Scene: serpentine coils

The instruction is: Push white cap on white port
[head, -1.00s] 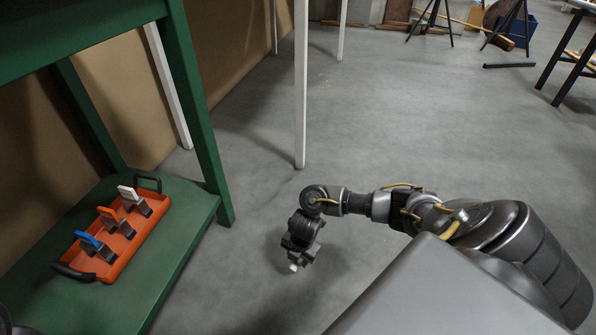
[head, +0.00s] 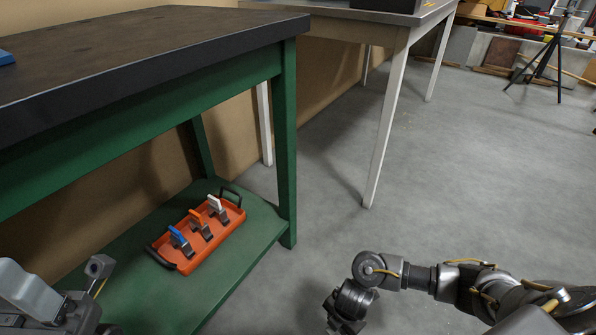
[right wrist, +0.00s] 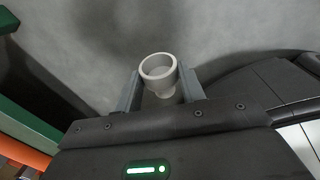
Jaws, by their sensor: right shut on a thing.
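A white cap (right wrist: 158,72), cup-shaped with a round open rim and a narrower base, sits between the grey fingers of my right gripper (right wrist: 162,88) in the right wrist view. The gripper is shut on its narrow lower part, and the open rim faces the camera. In the head view my right gripper hand (head: 345,315) hangs low over the floor at the bottom edge; its fingertips and the cap are out of frame there. Parts of my left arm show at lower left, but its gripper cannot be made out. I see no white port.
A green bench (head: 287,150) with a dark top (head: 140,50) stands at left. On its lower shelf (head: 245,262) is an orange tray (head: 190,262) holding pieces with blue, orange and white parts. A white-legged table (head: 385,150) stands behind. The floor at right is open.

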